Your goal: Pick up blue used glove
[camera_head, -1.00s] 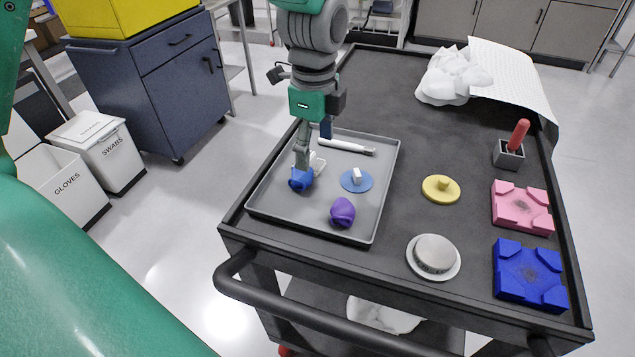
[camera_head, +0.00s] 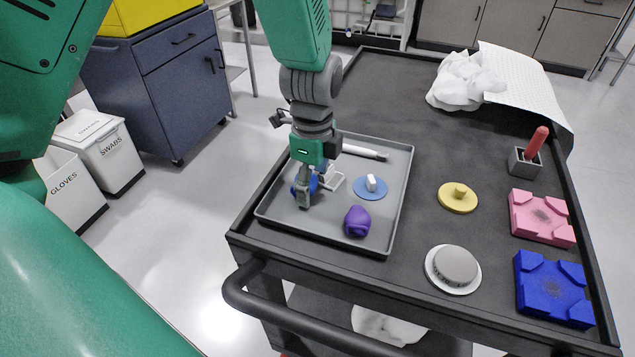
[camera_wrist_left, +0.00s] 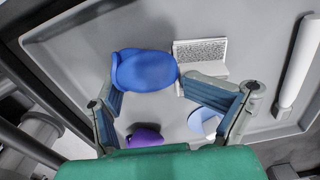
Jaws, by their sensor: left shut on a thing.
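The blue used glove (camera_wrist_left: 145,70) is a crumpled blue lump between the two fingertips of my left gripper (camera_wrist_left: 148,82) in the left wrist view. The gripper is shut on it. In the head view the left gripper (camera_head: 305,192) points down over the left part of the grey tray (camera_head: 330,243), and its finger hides much of the blue glove (camera_head: 313,184). I cannot tell whether the glove still touches the tray. My right gripper is not in view.
The tray also holds a purple lump (camera_head: 357,221), a blue disc (camera_head: 370,187), a white brush-like piece (camera_head: 333,180) and a white stick (camera_head: 365,152). On the cart to the right are a yellow disc (camera_head: 458,197) and blue block (camera_head: 553,288). A GLOVES bin (camera_head: 65,188) stands left.

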